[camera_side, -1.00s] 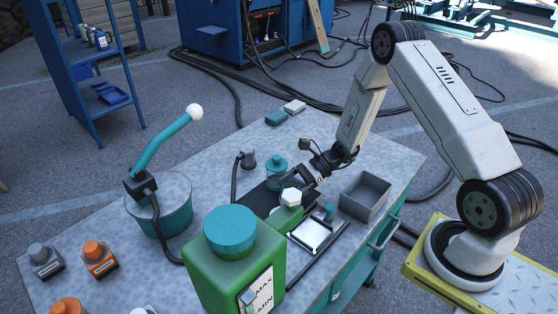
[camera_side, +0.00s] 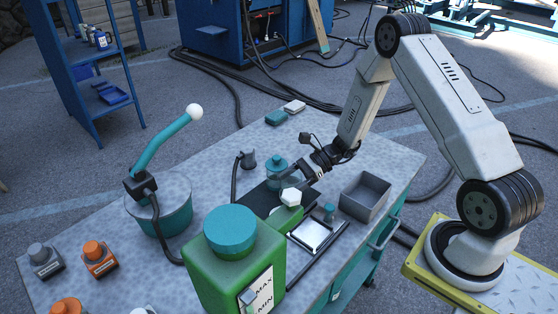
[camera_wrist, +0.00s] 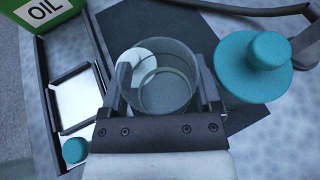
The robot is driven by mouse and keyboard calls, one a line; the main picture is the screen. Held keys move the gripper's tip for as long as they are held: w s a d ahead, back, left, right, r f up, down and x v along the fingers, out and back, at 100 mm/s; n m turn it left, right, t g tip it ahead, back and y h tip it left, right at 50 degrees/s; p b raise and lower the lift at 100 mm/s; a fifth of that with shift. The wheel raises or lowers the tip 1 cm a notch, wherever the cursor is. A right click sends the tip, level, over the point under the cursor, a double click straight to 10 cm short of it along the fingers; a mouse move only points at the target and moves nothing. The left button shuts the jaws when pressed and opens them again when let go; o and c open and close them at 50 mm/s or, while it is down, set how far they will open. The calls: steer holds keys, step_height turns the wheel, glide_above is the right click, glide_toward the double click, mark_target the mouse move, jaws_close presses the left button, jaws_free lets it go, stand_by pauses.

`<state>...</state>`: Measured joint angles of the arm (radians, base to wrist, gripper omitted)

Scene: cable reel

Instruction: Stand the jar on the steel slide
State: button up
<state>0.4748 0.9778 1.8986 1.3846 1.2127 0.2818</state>
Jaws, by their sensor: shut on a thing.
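My gripper (camera_wrist: 164,92) is shut on a clear glass jar (camera_wrist: 166,75), with one finger on each side of it. The jar looks open at the top and roughly upright, over a dark mat. In the side view my gripper (camera_side: 306,177) is over the mat behind the green can, and the glass is hard to make out. The steel slide (camera_wrist: 76,101) is a bright plate in a black frame, left of the jar in the wrist view. In the side view the slide (camera_side: 312,235) lies in front of my gripper. Its teal knob (camera_wrist: 75,150) is at one end.
A teal-topped vessel (camera_wrist: 254,66) stands close right of the jar. A grey open bin (camera_side: 365,196) stands right of the slide. A teal pot (camera_side: 165,205) is at left.

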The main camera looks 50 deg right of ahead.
steer(key=s+r, duration=1.1)
steer(key=s, duration=0.3)
steer(key=shift+a, duration=0.4)
steer(key=shift+w+r, duration=0.1)
steer(key=shift+w, duration=0.05)
steer(key=w+a+m+t+h, duration=0.2)
steer(key=w+m+t+h, duration=0.3)
steer(key=w, duration=1)
steer(key=shift+w+m+t+h, duration=0.35)
steer(key=shift+m+t, duration=0.55)
steer(key=shift+m, duration=0.5)
steer(key=shift+a+r+h, duration=0.1)
steer(key=shift+r+h, duration=0.15)
step_height(320, 180, up, 10)
steer(key=w+m+t+h, duration=0.1)
steer(key=w+m+h, duration=0.1)
